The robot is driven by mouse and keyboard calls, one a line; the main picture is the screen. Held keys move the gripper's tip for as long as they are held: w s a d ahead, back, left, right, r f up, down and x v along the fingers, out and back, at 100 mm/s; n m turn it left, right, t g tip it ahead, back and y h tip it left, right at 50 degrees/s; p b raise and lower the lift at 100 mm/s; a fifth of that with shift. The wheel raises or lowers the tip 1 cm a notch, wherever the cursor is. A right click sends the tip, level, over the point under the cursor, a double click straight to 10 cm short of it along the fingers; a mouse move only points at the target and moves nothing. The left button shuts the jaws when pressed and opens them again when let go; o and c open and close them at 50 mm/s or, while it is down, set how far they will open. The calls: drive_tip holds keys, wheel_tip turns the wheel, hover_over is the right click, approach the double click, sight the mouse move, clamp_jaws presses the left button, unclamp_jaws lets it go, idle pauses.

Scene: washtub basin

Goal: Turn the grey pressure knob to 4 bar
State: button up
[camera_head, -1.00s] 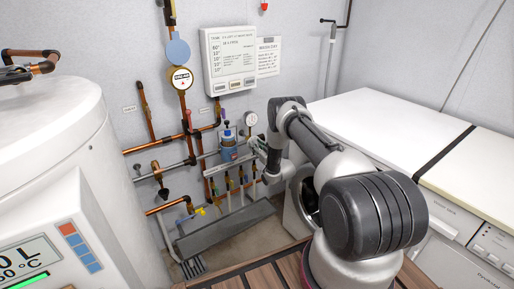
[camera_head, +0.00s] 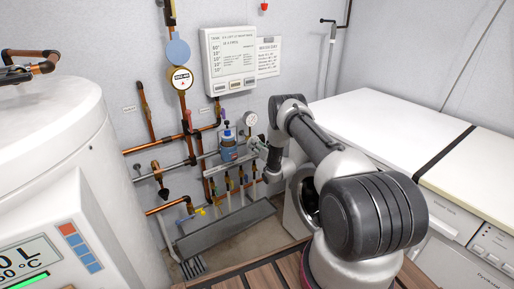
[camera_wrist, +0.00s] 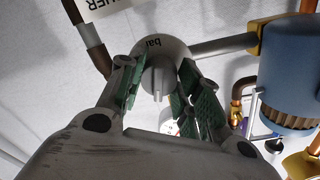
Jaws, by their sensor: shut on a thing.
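The grey pressure knob (camera_wrist: 158,81) is in the middle of the wrist view, with a raised grip bar and the word "bar" on its round face. My gripper (camera_wrist: 160,88) has its green-padded fingers on both sides of the knob and is shut on it. The knob's scale and pointer setting are too hidden to read. In the head view my gripper (camera_head: 258,144) is at the pipework, right of the blue housing (camera_head: 228,150). A small round white gauge (camera_head: 250,119) sits just above it; its reading is too small to tell.
A blue housing with a ribbed collar (camera_wrist: 289,75) is close on the right in the wrist view. Copper pipes (camera_head: 187,120), a yellow-handled valve (camera_head: 201,211) and a grey trough (camera_head: 226,229) surround the work area. The white boiler (camera_head: 65,150) stands left, a white worktop (camera_head: 390,125) right.

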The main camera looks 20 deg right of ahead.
drive_tip(key=shift+m, duration=0.3)
drive_tip(key=o, duration=1)
drive_tip(key=shift+o, duration=0.2)
drive_tip(key=s+d, duration=0.2)
drive_tip(key=s, duration=0.9)
drive_tip(key=shift+s+r, duration=0.2)
drive_tip(key=shift+s, duration=0.2)
